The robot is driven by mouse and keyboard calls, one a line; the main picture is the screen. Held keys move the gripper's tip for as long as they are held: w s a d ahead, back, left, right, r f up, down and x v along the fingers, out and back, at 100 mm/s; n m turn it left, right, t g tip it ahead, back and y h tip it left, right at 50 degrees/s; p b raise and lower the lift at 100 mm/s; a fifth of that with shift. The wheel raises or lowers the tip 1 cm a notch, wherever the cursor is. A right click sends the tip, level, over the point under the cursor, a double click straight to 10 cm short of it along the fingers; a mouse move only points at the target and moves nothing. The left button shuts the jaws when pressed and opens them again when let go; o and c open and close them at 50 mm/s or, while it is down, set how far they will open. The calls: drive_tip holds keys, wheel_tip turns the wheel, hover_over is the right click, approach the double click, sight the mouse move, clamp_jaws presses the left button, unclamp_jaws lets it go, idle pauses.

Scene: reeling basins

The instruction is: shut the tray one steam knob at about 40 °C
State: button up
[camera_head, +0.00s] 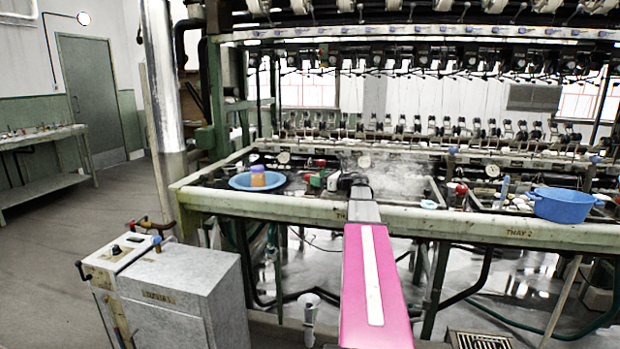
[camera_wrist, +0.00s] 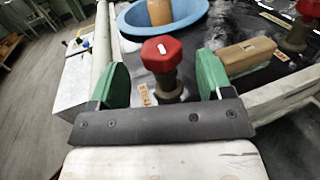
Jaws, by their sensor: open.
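My gripper (camera_wrist: 163,82) is open in the wrist view, its two green finger pads apart. A red knob (camera_wrist: 162,53) on a dark metal stem stands upright between the pads, with a gap visible on each side. A small tag (camera_wrist: 144,95), too small to read, is beside its stem. In the head view my gripper (camera_head: 321,181) is over the left basin, near the front rail. A round dial (camera_head: 284,157) and another dial (camera_head: 364,161) are at the back of this basin; neither reading is legible.
A blue bowl (camera_head: 240,182) holding a brown cylinder (camera_head: 258,176) is left of my gripper. A wooden block (camera_wrist: 246,54) and second red knob (camera_wrist: 308,9) are to the right in the wrist view. Steam rises behind. A grey cabinet (camera_head: 195,275) stands front left.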

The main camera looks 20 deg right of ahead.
drive_tip(key=shift+x, duration=2.35)
drive_tip(key=c, duration=0.9)
